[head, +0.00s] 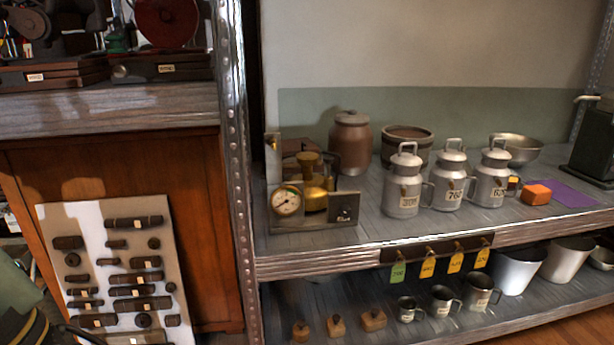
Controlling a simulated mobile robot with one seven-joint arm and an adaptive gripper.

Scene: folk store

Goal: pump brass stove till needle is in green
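The brass stove (315,192) stands at the left end of the upper metal shelf, next to the upright post. It has a round brass body with a knob-like top (309,160). A round pressure gauge (287,200) with a pale face is on its front left. Coloured marks show on the gauge, but the needle's position is too small to tell. A dark square plate (344,209) is at its front right. My gripper is not in view, and nothing touches the stove.
Several lidded metal cans (404,187) stand right of the stove. A brown jar (351,146) and a pot (409,141) stand behind. The metal post (234,150) is close on the left. Colored tags (427,267) hang at the shelf edge; cups (442,300) stand below.

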